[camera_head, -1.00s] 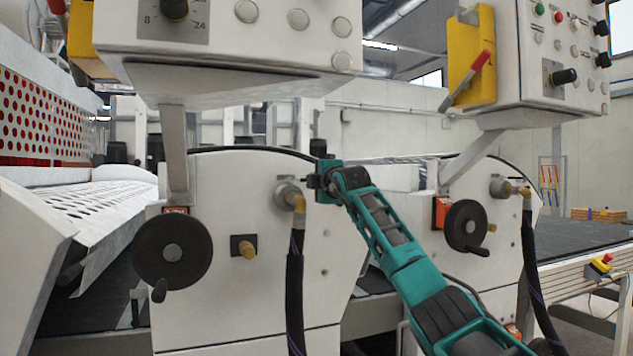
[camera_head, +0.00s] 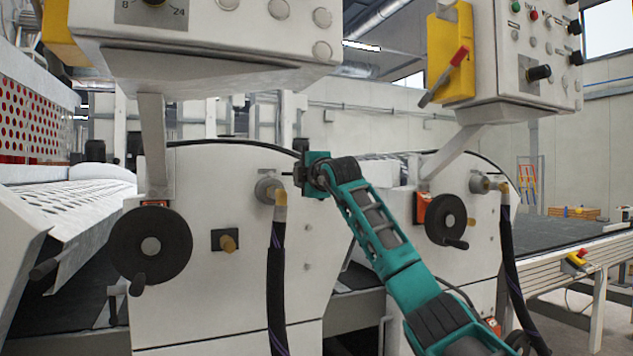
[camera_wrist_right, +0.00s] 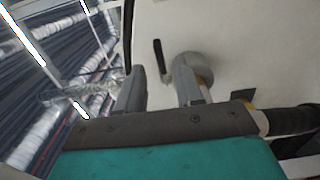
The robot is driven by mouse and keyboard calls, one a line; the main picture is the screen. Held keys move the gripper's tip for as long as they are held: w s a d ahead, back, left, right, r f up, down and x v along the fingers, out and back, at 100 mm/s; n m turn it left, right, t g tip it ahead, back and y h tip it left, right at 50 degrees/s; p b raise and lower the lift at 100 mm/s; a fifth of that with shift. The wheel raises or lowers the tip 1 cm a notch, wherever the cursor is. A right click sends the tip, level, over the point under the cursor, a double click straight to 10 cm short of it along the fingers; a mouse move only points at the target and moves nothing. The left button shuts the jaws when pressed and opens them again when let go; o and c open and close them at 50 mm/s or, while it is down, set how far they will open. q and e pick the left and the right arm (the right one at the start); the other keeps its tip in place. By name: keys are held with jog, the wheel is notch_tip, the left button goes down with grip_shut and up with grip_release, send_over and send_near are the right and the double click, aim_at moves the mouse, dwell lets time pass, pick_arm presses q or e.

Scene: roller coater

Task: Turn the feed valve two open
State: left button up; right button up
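A round grey valve fitting (camera_head: 266,190) with a brass-coloured elbow and a black hose sits on the nearer white machine panel. A similar fitting (camera_head: 480,184) is on the farther panel. No label shows which is valve two. My right gripper (camera_head: 303,175) is just right of the nearer fitting, its fingers unclear there. In the right wrist view, the gripper (camera_wrist_right: 160,95) is open, with a gap between its fingers. A thin black lever (camera_wrist_right: 159,60) and the round fitting (camera_wrist_right: 197,66) show beyond the fingers. I cannot tell whether they touch. My left gripper is not in view.
Black handwheels (camera_head: 150,246) and (camera_head: 446,220) stand on the two panels, with a brass knob (camera_head: 229,242) beside the nearer one. Control boxes (camera_head: 210,50) and (camera_head: 515,60) overhang above. The hose (camera_head: 276,285) hangs down left of my right arm.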

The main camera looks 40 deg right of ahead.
pick_arm(q)
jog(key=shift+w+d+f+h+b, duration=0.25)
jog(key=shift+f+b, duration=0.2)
jog(key=shift+b, duration=0.3)
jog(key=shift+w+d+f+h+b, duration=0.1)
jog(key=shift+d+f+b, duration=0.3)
jog(key=shift+b, duration=0.3)
pick_arm(e)
jog(key=v, duration=0.9)
jog(key=shift+s, duration=0.2)
jog(key=shift+a+r, duration=0.1)
jog(key=shift+r, duration=0.05)
